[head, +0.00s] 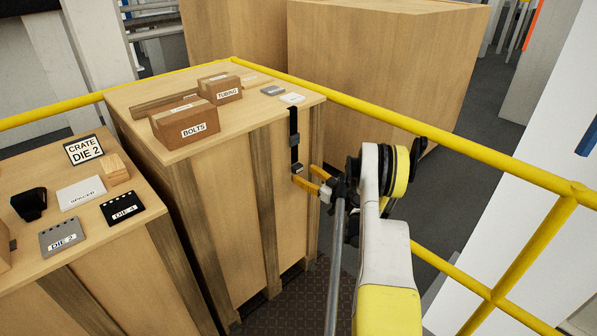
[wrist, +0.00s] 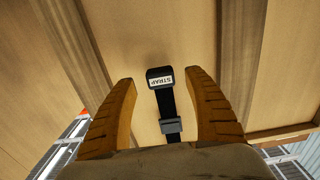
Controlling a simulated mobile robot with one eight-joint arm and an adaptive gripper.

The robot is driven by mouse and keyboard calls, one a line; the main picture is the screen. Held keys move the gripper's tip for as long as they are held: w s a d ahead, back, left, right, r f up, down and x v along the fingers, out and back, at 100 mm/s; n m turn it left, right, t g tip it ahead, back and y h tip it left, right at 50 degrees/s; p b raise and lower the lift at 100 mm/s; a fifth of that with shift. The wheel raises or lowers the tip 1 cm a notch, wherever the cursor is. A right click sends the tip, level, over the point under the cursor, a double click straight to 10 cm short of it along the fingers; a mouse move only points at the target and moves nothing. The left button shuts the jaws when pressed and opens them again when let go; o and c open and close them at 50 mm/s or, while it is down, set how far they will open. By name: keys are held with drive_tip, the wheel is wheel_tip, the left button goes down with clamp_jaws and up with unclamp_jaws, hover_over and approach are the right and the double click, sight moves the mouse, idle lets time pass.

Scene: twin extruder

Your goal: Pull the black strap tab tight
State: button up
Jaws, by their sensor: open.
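The black strap (head: 294,128) hangs down the front face of the taller wooden crate near its right corner. A grey buckle (head: 295,141) sits partway along it, and the tab (head: 297,169) is at its lower end. In the wrist view the tab (wrist: 160,78) carries a white label reading STRAP, and the buckle (wrist: 171,126) shows below it. My gripper (head: 309,181) is open beside the tab. In the wrist view its orange fingers (wrist: 163,90) stand either side of the tab and strap, with a gap on each side.
The taller crate (head: 228,225) bears boxes marked BOLTS (head: 185,124) and TUBING (head: 220,89). A lower crate (head: 140,240) at left holds plates and a CRATE DIE 2 sign (head: 84,149). A yellow rail (head: 460,157) runs behind my arm.

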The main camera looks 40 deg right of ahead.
drive_tip(key=s, duration=0.8)
drive_tip(key=shift+s, duration=0.15)
drive_tip(key=w+a+r+g+y, duration=0.3)
drive_tip(key=w+a+r, duration=0.6)
drive_tip(key=a, duration=0.4)
drive_tip(key=s+a+r+g, duration=0.1)
drive_tip(key=a+r+g, duration=0.1)
drive_tip(key=a+r, duration=0.45)
drive_tip(key=s+a+r+g, duration=0.2)
drive_tip(key=a+r, duration=0.1)
drive_tip(key=a, duration=0.7)
drive_tip(key=s+a+r+g, duration=0.3)
drive_tip(key=s+a+r, duration=0.1)
drive_tip(key=s+a, duration=0.8)
drive_tip(key=s+a+h, duration=0.1)
drive_tip(key=s+a, duration=0.1)
drive_tip(key=s, duration=0.5)
drive_tip(key=s+a+f+h, duration=0.1)
drive_tip(key=s+a+h, duration=0.1)
drive_tip(key=s, duration=0.4)
drive_tip(key=shift+s+a+f+g, duration=0.25)
drive_tip(key=shift+s+a+g, duration=0.15)
drive_tip(key=shift+a, duration=0.35)
